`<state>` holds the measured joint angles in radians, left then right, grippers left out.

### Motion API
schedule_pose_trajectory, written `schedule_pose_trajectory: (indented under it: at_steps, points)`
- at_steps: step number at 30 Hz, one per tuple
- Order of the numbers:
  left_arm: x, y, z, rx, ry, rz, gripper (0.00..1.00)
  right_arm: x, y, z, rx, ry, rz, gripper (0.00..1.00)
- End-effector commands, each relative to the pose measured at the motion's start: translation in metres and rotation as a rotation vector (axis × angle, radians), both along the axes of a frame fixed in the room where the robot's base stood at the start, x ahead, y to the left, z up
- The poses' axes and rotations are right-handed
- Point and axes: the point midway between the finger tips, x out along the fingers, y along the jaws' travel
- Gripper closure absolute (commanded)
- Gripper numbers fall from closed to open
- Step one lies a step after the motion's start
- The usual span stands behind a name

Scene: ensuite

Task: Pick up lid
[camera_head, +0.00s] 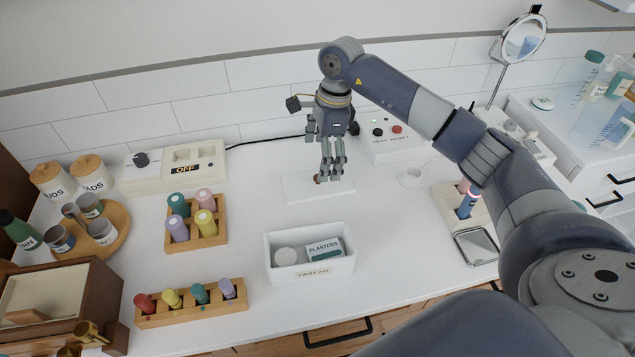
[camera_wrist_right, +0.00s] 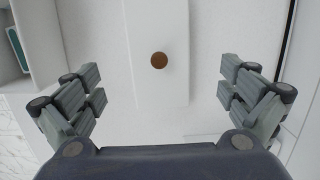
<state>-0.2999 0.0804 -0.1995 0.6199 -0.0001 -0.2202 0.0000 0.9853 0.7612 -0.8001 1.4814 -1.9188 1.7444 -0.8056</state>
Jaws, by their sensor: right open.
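The lid (camera_head: 298,190) is a flat white rectangle lying on the white counter behind the white box. Its small round brown knob (camera_head: 317,179) shows just beside my fingertips. In the right wrist view the lid (camera_wrist_right: 160,25) runs down the middle, with the brown knob (camera_wrist_right: 159,60) between the two fingers and ahead of them. My right gripper (camera_head: 330,178) points down over the lid. In the wrist view it (camera_wrist_right: 160,90) is open wide and empty, its fingers apart from the lid on both sides. My left gripper is not in view.
A white open box (camera_head: 310,272) with a plasters pack and a round white item stands in front of the lid. Wooden racks of coloured bottles (camera_head: 197,240) are to the left. A switch box (camera_head: 385,137) stands behind right. A mirror tray (camera_head: 476,246) lies to the right.

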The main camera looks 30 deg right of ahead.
Motion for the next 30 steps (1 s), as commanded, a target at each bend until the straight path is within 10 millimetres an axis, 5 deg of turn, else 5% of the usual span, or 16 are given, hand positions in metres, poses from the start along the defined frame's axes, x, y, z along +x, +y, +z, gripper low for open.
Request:
schedule_pose_trajectory:
  at_steps: [18, 26, 30]
  points:
    - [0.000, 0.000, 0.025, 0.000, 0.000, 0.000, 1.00, 0.000, 0.009, -0.065, 0.003, 0.000, 0.000, 0.02]
    - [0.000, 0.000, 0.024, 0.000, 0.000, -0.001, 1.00, 0.001, 0.009, -0.069, 0.003, -0.002, 0.001, 0.02]
    - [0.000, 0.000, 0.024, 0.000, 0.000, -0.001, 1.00, 0.001, 0.009, -0.069, 0.003, -0.002, 0.001, 0.29]
